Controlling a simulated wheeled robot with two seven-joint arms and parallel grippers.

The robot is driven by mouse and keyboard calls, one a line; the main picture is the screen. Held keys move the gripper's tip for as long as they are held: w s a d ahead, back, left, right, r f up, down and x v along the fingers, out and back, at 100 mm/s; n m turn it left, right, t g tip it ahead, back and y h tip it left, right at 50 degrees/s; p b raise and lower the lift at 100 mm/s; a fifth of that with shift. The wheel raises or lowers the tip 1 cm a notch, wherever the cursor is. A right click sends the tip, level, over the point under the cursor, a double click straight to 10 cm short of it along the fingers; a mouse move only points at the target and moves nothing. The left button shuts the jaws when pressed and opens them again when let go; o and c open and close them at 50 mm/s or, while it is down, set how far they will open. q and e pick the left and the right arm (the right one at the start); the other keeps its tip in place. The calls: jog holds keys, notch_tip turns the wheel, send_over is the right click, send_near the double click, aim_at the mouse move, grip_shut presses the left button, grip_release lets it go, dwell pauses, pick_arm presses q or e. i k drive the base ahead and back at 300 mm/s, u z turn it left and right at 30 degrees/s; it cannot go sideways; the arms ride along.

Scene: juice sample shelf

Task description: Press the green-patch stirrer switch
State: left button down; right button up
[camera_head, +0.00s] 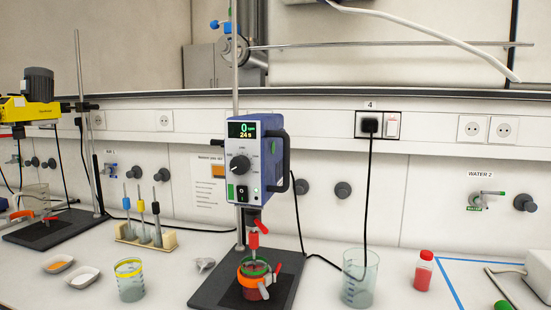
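The stirrer (258,140) is a blue-grey box clamped on an upright rod in the middle of the head view. Its front has a lit display (242,130) with a green 0 on top and a black knob (240,166) below. Low on the front left is a small green patch (231,191), with a dark rocker switch (242,194) right beside it. The rocker's position is too small to tell. Nothing covers the switch or the patch. Neither of my grippers shows in this view.
Below the stirrer, a vessel with red contents (254,285) stands on a dark base plate (204,293). Beakers stand left (130,288) and right (359,290), with a red bottle (423,274) further right. A black cable (369,190) hangs from wall socket 4. The space before the stirrer's front is clear.

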aim_at(242, 191)
jog(key=u, duration=0.75)
jog(key=k, duration=0.95)
jog(key=z, duration=1.05)
jog(key=i, duration=0.5)
jog(key=z, duration=0.05)
